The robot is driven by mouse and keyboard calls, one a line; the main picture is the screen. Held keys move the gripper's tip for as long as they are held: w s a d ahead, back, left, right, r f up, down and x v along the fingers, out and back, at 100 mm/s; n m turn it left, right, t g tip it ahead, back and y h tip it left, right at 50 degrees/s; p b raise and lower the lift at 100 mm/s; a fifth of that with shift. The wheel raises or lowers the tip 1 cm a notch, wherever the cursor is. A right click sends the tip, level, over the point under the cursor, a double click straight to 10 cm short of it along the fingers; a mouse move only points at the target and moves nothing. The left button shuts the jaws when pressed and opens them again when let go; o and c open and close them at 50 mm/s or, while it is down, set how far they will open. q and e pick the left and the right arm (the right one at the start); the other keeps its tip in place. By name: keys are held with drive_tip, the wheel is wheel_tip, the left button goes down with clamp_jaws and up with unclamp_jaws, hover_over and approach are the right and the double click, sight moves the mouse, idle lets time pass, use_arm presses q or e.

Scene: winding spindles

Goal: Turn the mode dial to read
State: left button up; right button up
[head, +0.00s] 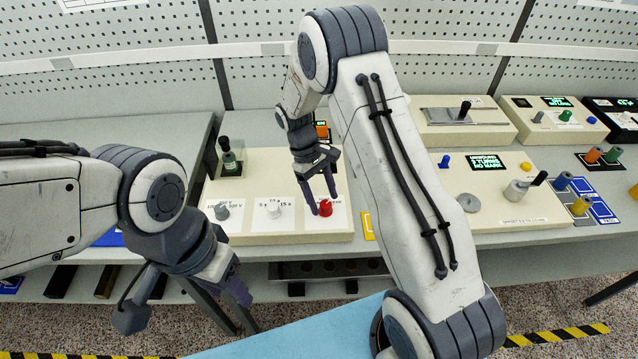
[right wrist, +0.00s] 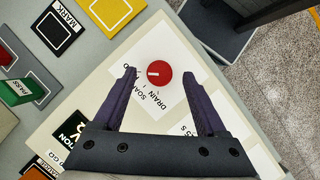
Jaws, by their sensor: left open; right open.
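The red dial (head: 325,208) stands at the right end of a row of knobs on a cream panel (head: 290,238). In the right wrist view the red dial (right wrist: 159,74) has a white mark pointing left; printed labels beside it include DRAIN and a partly hidden SOAK. A third label is mostly hidden by a finger. My right gripper (head: 322,203) is open, its fingers (right wrist: 159,78) on either side of the dial with gaps showing, not closed on it. My left gripper (head: 238,290) is open and empty, low in front of the bench edge.
A white knob (head: 274,210) and a grey knob (head: 222,211) stand left of the red dial on the same panel. A second panel (head: 515,228) with a small display and a crank is to the right. Yellow (right wrist: 112,10) and black MARK pads lie beside the panel.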

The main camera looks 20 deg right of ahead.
drive_tip(key=b+v, duration=0.1)
drive_tip(key=v, duration=0.8)
drive_tip(key=shift+b, duration=0.4)
drive_tip(key=shift+r, duration=0.15)
drive_tip(key=s+a+r+n+t+y, duration=0.1)
drive_tip(key=s+a+r, duration=0.3)
drive_tip(key=s+a, duration=0.15)
drive_tip(key=s+a+r+t, duration=0.1)
drive_tip(key=s+a+r, duration=0.2)
drive_tip(key=s+a, duration=0.3)
drive_tip(key=s+t+y, duration=0.2)
drive_tip(key=s, duration=1.4)
drive_tip(key=shift+s+a+n, duration=0.15)
drive_tip(key=shift+s+n, duration=0.05)
drive_tip(key=shift+n, duration=0.1)
